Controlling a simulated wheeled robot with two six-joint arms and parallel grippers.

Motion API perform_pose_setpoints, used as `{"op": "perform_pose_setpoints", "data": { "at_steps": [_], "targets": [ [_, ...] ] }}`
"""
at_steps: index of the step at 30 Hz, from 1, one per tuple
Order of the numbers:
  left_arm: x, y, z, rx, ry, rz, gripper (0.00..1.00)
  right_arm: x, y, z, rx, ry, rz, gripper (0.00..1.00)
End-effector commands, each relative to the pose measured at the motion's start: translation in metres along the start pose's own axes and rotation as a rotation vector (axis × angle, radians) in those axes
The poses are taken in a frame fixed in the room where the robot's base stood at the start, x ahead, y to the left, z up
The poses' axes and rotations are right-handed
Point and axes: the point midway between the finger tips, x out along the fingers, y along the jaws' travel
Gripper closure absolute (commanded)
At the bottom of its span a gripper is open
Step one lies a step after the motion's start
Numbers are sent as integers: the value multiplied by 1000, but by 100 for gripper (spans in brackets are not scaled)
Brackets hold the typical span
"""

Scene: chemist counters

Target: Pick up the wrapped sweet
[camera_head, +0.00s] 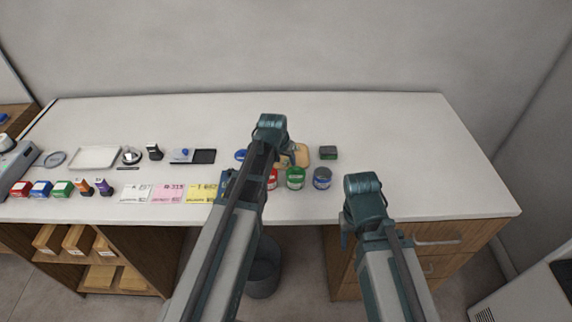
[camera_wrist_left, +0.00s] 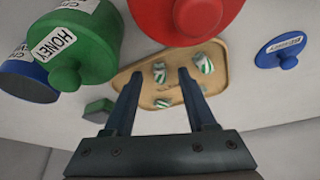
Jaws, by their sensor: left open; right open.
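Several sweets in white and green striped wrappers lie on a tan board (camera_wrist_left: 218,98) in the left wrist view. One wrapped sweet (camera_wrist_left: 159,70) shows between the fingertips of my left gripper (camera_wrist_left: 159,74), another (camera_wrist_left: 205,64) lies right of them, and one (camera_wrist_left: 164,102) shows between the fingers lower down. My left gripper is open and empty, with its fingers over the board. In the head view my left arm partly covers the board (camera_head: 325,151), and the sweets cannot be made out. My right arm is over the counter's front edge; its fingers do not show.
A red jar (camera_wrist_left: 188,14), a green jar labelled HONEY (camera_wrist_left: 85,45) and a blue jar (camera_wrist_left: 25,82) stand close beside the board. A blue lid (camera_wrist_left: 282,50) and a small green box (camera_head: 328,153) lie near it. The counter's right side (camera_head: 430,150) is clear.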

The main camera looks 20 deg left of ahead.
Motion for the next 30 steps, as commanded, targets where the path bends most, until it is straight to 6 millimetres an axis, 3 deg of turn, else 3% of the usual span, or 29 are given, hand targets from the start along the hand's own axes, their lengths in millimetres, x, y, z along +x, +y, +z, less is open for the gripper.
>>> {"op": "perform_pose_setpoints", "data": {
  "at_steps": [1,9,30],
  "targets": [
    [0,0,0,0,0,0,51,0,0,0,0,0,0,49],
    [0,0,0,0,0,0,99,0,0,0,0,0,0,49],
    [-2,0,-1,0,0,0,100,-2,0,0,0,0,0,49]
  ]
}}
